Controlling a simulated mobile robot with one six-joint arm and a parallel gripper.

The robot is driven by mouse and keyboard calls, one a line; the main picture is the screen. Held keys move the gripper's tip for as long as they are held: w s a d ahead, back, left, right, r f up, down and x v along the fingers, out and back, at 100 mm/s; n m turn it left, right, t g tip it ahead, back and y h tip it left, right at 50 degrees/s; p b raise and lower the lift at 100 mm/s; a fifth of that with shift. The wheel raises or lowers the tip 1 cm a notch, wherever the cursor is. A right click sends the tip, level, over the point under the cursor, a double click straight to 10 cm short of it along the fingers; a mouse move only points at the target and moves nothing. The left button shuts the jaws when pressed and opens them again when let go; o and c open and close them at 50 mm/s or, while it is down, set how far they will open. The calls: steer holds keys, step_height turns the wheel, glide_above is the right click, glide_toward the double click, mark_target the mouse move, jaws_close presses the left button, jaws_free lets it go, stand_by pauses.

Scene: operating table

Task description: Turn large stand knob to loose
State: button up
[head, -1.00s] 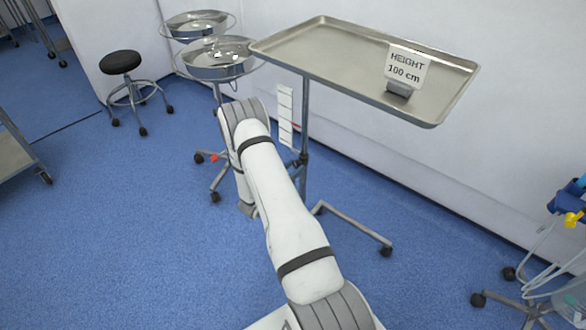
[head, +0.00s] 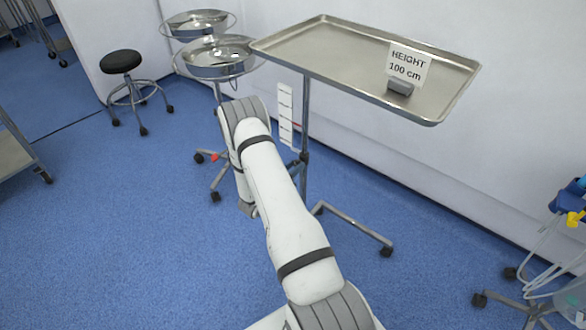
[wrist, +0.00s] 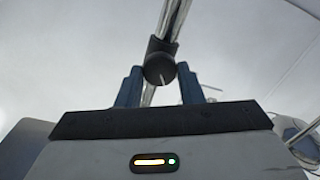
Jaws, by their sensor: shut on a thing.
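The large stand is a steel tray (head: 335,62) on a thin upright pole (head: 305,115) with a wheeled foot. In the wrist view, its dark round knob (wrist: 159,68) sits on a collar on the pole (wrist: 174,18). The knob face has a white line, which looks near vertical with a slight tilt. My gripper (wrist: 160,75) has its two blue fingers on either side of the knob and is shut on it. In the head view my arm hides most of the gripper, and the knob cannot be made out.
A card reading HEIGHT 100 cm (head: 407,66) stands on the tray. A white strip with a red mark (head: 286,115) hangs beside the pole. A smaller stand with two basins (head: 218,62) is behind on the left, near a black stool (head: 120,62).

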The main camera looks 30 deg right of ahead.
steer(key=n, duration=0.9)
steer(key=n+p, duration=0.1)
steer(key=n, duration=0.9)
steer(key=n+p, duration=0.1)
steer(key=n, duration=0.8)
steer(key=shift+f+n, duration=0.35)
steer(key=shift+n, duration=0.05)
steer(key=o, duration=1)
steer(key=shift+c, duration=0.2)
steer(key=p+v, duration=0.1)
steer(key=v, duration=0.6)
steer(key=shift+s+a, duration=0.15)
steer(key=shift+a, duration=0.25)
